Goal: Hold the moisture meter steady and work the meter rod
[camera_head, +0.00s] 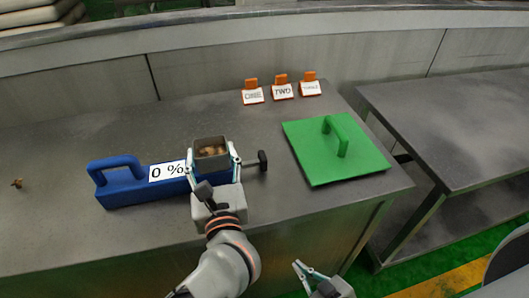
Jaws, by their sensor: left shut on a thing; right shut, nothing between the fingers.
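The moisture meter (130,190) lies on the grey table, with a blue body, a blue handle at its left end and a "0 %" label. A square grey cup (211,142) with brown pieces in it sits at its right part. The meter rod (262,160) sticks out at the right end with a black knob. My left gripper (211,158) is shut on the meter, with a finger on each side of the cup and its body hiding the front of that part. My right gripper (306,269) is shut and empty, low in front of the table edge, away from the rod.
A green lid-like plate (310,155) with an upright handle lies to the right of the rod. Three orange-backed label cards (282,91) stand at the back. A small brown piece (17,184) lies far left. Another grey table (450,125) stands to the right, across a gap.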

